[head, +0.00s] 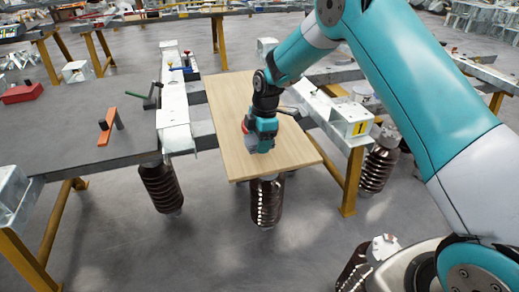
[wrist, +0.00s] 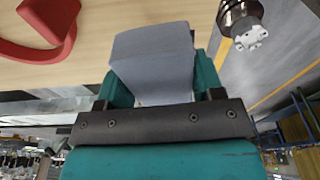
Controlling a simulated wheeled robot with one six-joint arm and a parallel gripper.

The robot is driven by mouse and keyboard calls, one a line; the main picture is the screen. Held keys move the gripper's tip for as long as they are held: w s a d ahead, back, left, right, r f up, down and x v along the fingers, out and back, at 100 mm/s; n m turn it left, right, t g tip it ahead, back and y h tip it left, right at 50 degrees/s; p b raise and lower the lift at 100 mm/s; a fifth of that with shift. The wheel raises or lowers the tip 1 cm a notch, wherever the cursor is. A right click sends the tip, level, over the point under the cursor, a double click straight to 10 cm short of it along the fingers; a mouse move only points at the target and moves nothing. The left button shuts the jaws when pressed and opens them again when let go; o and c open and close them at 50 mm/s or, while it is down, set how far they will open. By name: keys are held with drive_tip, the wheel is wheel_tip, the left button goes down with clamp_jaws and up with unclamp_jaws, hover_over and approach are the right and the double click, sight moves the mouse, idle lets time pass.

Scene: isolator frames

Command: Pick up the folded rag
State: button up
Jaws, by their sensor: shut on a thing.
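The folded rag (wrist: 152,58) is a grey-blue block in the wrist view. It sits between the two teal fingers of my gripper (head: 261,147), which are shut on it. In the head view my gripper points down over the light wooden board (head: 228,110), near its middle. I cannot tell whether the rag still touches the board.
A red curved object (wrist: 48,32) lies on the board close beside my gripper. A grey table (head: 75,130) to the left holds an orange-handled tool (head: 106,133). A white metal beam (head: 173,110) edges the board's left. Brown ribbed insulators (head: 161,187) stand below.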

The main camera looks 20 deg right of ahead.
wheel_tip(320, 180, up, 16)
drive_tip(key=shift+o, duration=0.3)
